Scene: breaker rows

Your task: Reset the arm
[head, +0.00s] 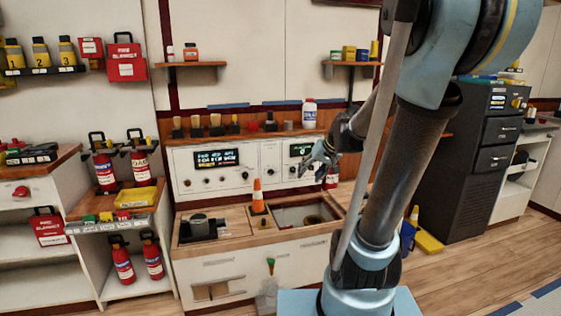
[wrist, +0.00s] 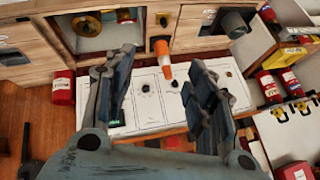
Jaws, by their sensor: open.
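My arm rises at the right of the head view, and my gripper (head: 318,160) hangs in front of the right part of a white control panel (head: 255,170). In the wrist view my gripper (wrist: 160,72) has its two fingers spread wide, with nothing between them. The panel (wrist: 150,98) shows between and beyond the fingers, with dark knobs on it. It carries a blue-lit display (head: 217,158) and a smaller green-lit display (head: 301,150). The gripper appears apart from the panel, though the exact gap is hard to tell.
Shelves with red extinguishers (head: 103,165) are at left. A dark cabinet (head: 464,170) stands at right. Wooden floor (head: 480,270) is open at front right.

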